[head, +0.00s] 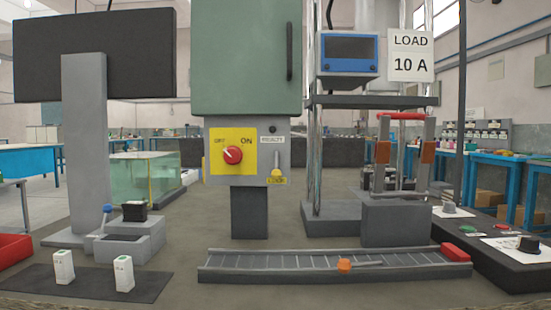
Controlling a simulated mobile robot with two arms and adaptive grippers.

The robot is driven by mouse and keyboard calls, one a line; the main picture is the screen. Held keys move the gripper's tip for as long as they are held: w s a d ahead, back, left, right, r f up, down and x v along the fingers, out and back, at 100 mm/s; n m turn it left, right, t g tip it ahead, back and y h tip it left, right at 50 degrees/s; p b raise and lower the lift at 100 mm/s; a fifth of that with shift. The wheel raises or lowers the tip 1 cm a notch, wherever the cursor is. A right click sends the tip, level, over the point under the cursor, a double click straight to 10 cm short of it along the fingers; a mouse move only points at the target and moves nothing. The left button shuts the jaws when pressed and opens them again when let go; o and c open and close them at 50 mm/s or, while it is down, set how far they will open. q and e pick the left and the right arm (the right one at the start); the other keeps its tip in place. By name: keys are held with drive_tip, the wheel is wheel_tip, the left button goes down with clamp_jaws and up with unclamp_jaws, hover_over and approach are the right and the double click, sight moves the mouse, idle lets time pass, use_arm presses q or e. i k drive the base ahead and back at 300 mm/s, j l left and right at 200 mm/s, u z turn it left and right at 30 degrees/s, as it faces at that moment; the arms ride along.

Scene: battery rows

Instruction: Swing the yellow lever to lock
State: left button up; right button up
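The yellow lever (276,172) is on the front of the grey and green cabinet (246,62), right of the yellow switch plate. Its yellow knob hangs low, near a small yellow label (277,181). A white label (272,140) sits above it; both labels are too small to read surely. On the yellow plate (217,170), marked OFF and ON, a red rotary knob (233,155) has its white mark pointing up-left, toward OFF. Neither of my grippers shows in the head view.
A grey rail (225,264) with an orange piece (344,266) lies in front. Two white cells (64,267) stand on a dark mat (90,288) at left. A grey block (396,222) with a red-handled frame (400,115) stands right. A dark monitor (95,55) stands left.

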sight(277, 173)
drive_tip(key=i+l, duration=0.1)
drive_tip(key=l, duration=0.55)
drive_tip(key=i+l, duration=0.1)
drive_tip(key=l, duration=0.5)
drive_tip(key=u, duration=0.05)
